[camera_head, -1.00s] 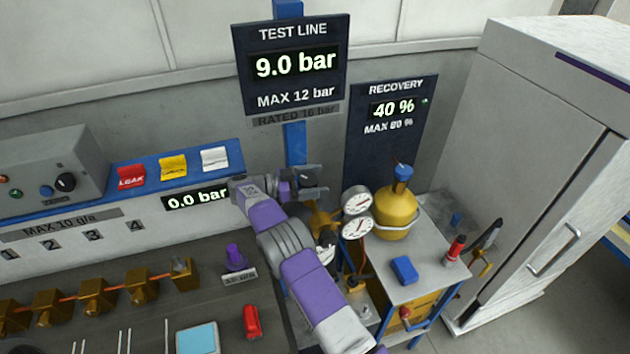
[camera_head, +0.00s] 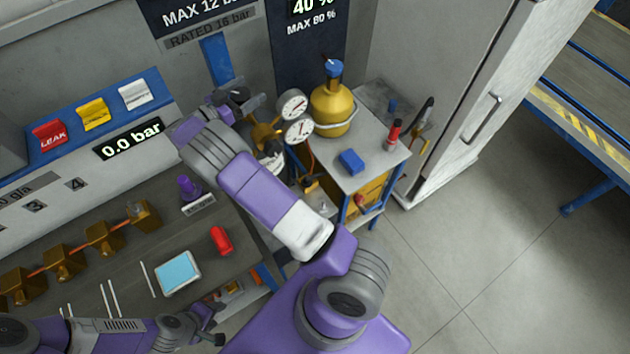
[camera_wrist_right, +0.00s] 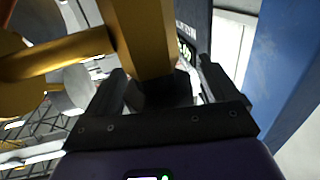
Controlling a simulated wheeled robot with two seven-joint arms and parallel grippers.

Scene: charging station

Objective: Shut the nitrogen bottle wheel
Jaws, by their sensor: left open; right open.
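The nitrogen bottle (camera_head: 271,160) stands between the bench and the grey cart, mostly hidden by my right arm. Brass valve parts (camera_head: 264,132) and two round gauges (camera_head: 297,118) show above it. My right gripper (camera_head: 243,99) is at the brass parts, by the wall. In the right wrist view a thick brass piece (camera_wrist_right: 143,35) stands between the fingers of the open right gripper (camera_wrist_right: 163,88); I cannot tell whether they touch it. I cannot make out the wheel clearly. My left gripper (camera_head: 207,336) is open and empty low in the head view, in front of the bench.
The grey cart (camera_head: 372,160) carries a yellow cylinder (camera_head: 331,107), a blue block (camera_head: 351,161) and a red-topped item (camera_head: 393,134). A white cabinet (camera_head: 465,90) stands right of it. Floor at right is clear.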

